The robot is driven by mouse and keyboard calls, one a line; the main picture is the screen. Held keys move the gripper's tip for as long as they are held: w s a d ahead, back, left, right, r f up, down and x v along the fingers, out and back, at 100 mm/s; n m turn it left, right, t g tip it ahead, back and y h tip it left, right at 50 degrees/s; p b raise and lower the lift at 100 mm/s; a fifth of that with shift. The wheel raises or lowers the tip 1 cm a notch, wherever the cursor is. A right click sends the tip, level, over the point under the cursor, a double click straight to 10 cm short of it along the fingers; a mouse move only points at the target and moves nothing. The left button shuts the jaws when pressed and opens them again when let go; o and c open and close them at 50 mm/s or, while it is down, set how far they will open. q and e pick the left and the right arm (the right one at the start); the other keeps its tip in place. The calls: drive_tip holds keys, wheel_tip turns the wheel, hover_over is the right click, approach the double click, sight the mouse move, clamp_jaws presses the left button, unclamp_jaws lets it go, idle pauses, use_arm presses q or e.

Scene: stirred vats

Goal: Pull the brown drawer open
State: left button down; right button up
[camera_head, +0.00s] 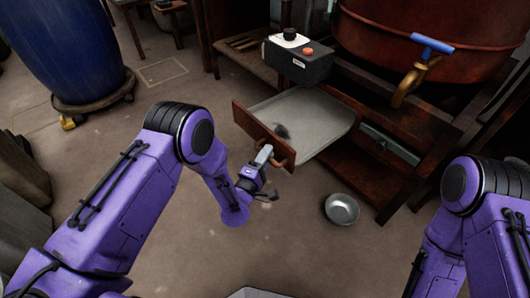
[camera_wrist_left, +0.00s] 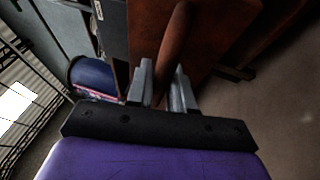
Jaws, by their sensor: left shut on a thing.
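The brown drawer (camera_head: 262,133) is pulled well out of the dark wooden stand. Its pale grey inside shows, with a small dark thing in it behind the front panel. My left gripper (camera_head: 265,157) is at the drawer's front, shut on the drawer handle (camera_head: 287,161). In the left wrist view the brown handle (camera_wrist_left: 176,45) runs between the two grey fingers of my left gripper (camera_wrist_left: 163,88), in front of the drawer's front panel (camera_wrist_left: 222,40). My right arm shows at the right edge of the head view, but its gripper is out of view.
A black box (camera_head: 298,62) with a black knob and an orange button stands above the drawer. A reddish vat (camera_head: 415,45) with a blue-handled tap (camera_head: 432,44) is at the upper right. A metal bowl (camera_head: 342,209) lies on the floor. A blue barrel (camera_head: 65,50) stands upper left.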

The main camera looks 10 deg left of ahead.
use_arm(q)
drive_tip(key=c, duration=1.4)
unclamp_jaws()
drive_tip(key=shift+s, duration=0.1)
drive_tip(key=p+v, duration=0.2)
drive_tip(key=v, duration=0.8)
drive_tip(key=shift+s+a, duration=0.15)
drive_tip(key=shift+s, duration=0.05)
drive_tip(key=shift+a+f, duration=0.1)
